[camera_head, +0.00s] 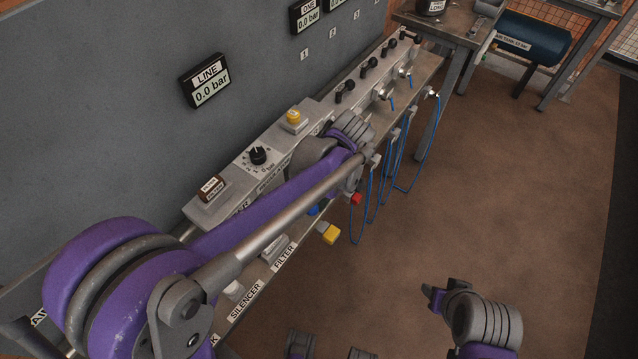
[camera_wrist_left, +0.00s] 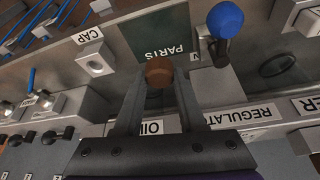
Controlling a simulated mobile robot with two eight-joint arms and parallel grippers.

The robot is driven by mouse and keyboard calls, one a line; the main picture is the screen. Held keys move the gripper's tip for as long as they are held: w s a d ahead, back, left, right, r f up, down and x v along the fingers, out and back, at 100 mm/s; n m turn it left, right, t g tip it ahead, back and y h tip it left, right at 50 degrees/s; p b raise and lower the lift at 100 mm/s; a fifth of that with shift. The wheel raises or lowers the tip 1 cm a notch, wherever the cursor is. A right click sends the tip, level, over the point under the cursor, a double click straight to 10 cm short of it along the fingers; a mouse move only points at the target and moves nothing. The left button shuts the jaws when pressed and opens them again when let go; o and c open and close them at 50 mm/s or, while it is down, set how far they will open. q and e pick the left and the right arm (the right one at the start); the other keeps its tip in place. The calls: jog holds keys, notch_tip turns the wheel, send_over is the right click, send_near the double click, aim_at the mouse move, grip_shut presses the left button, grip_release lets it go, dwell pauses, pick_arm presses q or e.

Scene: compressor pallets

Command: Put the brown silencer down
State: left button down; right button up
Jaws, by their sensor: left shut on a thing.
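The brown silencer (camera_wrist_left: 158,72) is between the fingertips of my left gripper (camera_wrist_left: 159,84) in the left wrist view. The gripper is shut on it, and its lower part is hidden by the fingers. It appears in front of a dark green mat marked PARTS (camera_wrist_left: 150,32); I cannot tell whether it touches anything.
A blue-topped part (camera_wrist_left: 225,20) stands close right of the silencer in the wrist view. A CAP block (camera_wrist_left: 95,60) is to the left. In the head view, hanging blue cords (camera_head: 385,185) and a yellow part (camera_head: 328,233) line the bench's front edge. Brown floor (camera_head: 510,180) is open at right.

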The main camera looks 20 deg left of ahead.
pick_arm(q)
jog(key=shift+f, duration=2.2)
jog(key=shift+f+b, duration=0.2)
jog(key=shift+b, duration=0.15)
jog(key=c, duration=0.5)
grip_release()
jog(key=shift+r, duration=0.1)
jog(key=shift+r, duration=0.1)
jog(key=shift+s+d+r, duration=0.1)
jog(key=shift+r, duration=0.2)
jog(key=p+v, duration=0.1)
jog(key=v, duration=1)
jog(key=shift+r, duration=0.25)
